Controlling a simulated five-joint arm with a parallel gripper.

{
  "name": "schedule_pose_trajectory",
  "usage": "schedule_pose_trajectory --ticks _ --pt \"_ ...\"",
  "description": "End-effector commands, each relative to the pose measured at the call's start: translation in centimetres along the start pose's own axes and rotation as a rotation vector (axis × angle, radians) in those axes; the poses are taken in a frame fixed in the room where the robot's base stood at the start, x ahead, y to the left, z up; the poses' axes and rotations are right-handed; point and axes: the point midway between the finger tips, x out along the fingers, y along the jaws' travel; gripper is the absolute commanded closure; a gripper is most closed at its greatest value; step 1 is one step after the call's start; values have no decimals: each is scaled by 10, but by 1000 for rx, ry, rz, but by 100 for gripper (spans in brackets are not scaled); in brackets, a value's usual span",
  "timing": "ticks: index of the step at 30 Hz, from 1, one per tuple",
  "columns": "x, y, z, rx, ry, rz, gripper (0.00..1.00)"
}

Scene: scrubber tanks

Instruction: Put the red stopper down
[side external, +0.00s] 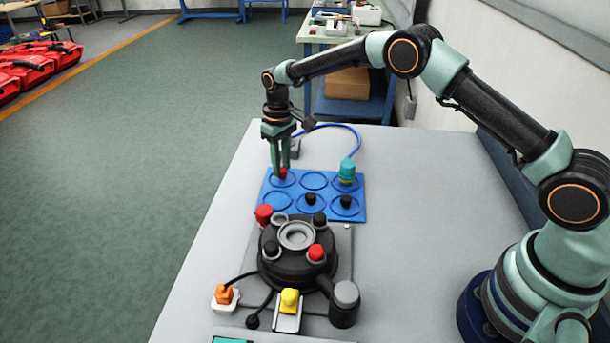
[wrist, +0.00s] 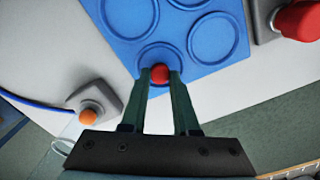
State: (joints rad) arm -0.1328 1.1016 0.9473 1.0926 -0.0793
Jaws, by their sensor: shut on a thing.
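My gripper (side external: 281,168) points straight down over the far left ring of the blue tray (side external: 332,181). It is shut on the red stopper (side external: 283,173), which shows between the fingertips. In the wrist view the red stopper (wrist: 160,73) is a round red top between the two green fingers (wrist: 160,76), over a ring of the blue tray (wrist: 215,74). I cannot tell whether its underside touches the tray.
The tray also holds a teal-topped piece (side external: 347,170) and two black stoppers (side external: 310,200). A dark round tank unit (side external: 297,236) with red and black knobs stands in front of the tray. An orange-topped piece (side external: 224,295) and a yellow one (side external: 289,301) lie nearer.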

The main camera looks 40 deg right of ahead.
Motion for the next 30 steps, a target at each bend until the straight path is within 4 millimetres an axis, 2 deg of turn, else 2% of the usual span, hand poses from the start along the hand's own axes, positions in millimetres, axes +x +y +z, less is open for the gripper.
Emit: schedule_pose_trajectory --ticks 5,6,8,9,20,25,30 --pt "2 0 0 0 -1 0 100" --pt "3 0 0 0 0 0 67" --pt "2 0 0 0 0 0 44" --pt "2 0 0 0 0 0 41" --pt "-1 0 0 0 1 0 41" --pt "-24 0 -1 0 4 0 41" --pt "-60 0 -1 0 4 0 41"
